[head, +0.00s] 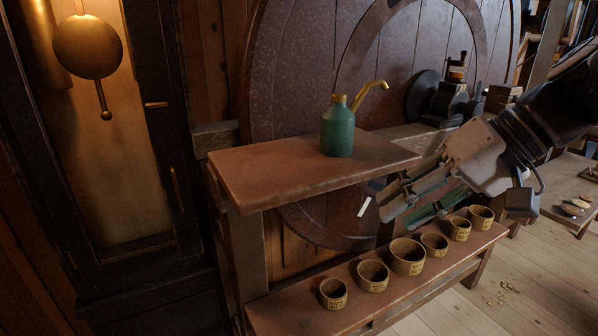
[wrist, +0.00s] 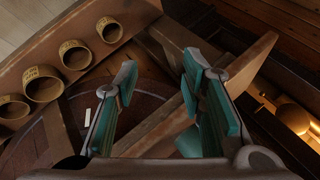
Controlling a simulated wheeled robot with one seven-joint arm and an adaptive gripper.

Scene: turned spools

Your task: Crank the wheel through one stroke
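The wheel (head: 285,75) is a large dark red-brown disc standing upright behind a wooden shelf. Its lower part shows below the shelf, and part of it appears in the wrist view (wrist: 35,152). A small pale strip (head: 364,206) shows in front of its lower part, also in the wrist view (wrist: 87,117); I cannot tell whether it is the crank handle. My gripper (head: 384,204) is below and right of the upper shelf, in front of the wheel's lower right. In the wrist view its teal-padded fingers (wrist: 160,72) are apart with nothing between them.
A green oil can (head: 338,130) with a brass spout stands on the upper shelf (head: 255,172). Several wooden cups (head: 407,256) line the lower bench (head: 290,311), beneath my gripper. A clock case with a brass pendulum (head: 88,47) stands left.

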